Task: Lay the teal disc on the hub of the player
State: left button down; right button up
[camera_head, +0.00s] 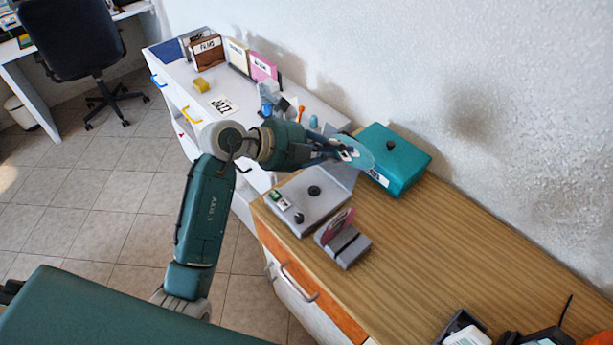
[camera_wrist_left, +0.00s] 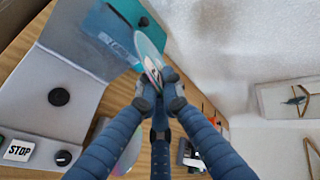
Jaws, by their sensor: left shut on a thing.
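My left gripper (camera_head: 347,153) is shut on the teal disc (camera_head: 364,157), holding it by its edge, tilted on edge, above the wooden top. In the left wrist view, the fingertips (camera_wrist_left: 160,88) pinch the lower end of the thin, translucent disc (camera_wrist_left: 147,45). The player (camera_head: 300,209) is a grey box with its lid raised at the back. Its dark round hub (camera_head: 314,190) is bare, lower and to the left of the disc. The hub also shows in the left wrist view (camera_wrist_left: 59,97), well apart from the disc. My right gripper is out of view.
A teal box (camera_head: 402,168) with a black knob stands behind the player, close to the held disc. A grey stand (camera_head: 348,248) with a pink disc (camera_head: 341,221) is in front. Cases (camera_head: 263,67) line the white cabinet. The wooden top's middle is clear.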

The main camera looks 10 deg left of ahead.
aim_at(306, 197)
pick_arm(q)
jog(key=a+f+n+t+b, duration=0.1)
jog(key=a+f, duration=0.1)
jog(key=f, duration=0.1)
jog(key=a+f+n+t+y+b, duration=0.1)
jog(key=a+f+t, duration=0.1)
jog(key=a+f, duration=0.1)
jog(key=a+f+n+t+y+b, duration=0.1)
jog(key=a+f+n+b, duration=0.1)
jog(key=f, duration=0.2)
jog(key=shift+s+a+f+t, duration=0.15)
jog(key=shift+s+a+t, duration=0.1)
jog(key=shift+s+t, duration=0.15)
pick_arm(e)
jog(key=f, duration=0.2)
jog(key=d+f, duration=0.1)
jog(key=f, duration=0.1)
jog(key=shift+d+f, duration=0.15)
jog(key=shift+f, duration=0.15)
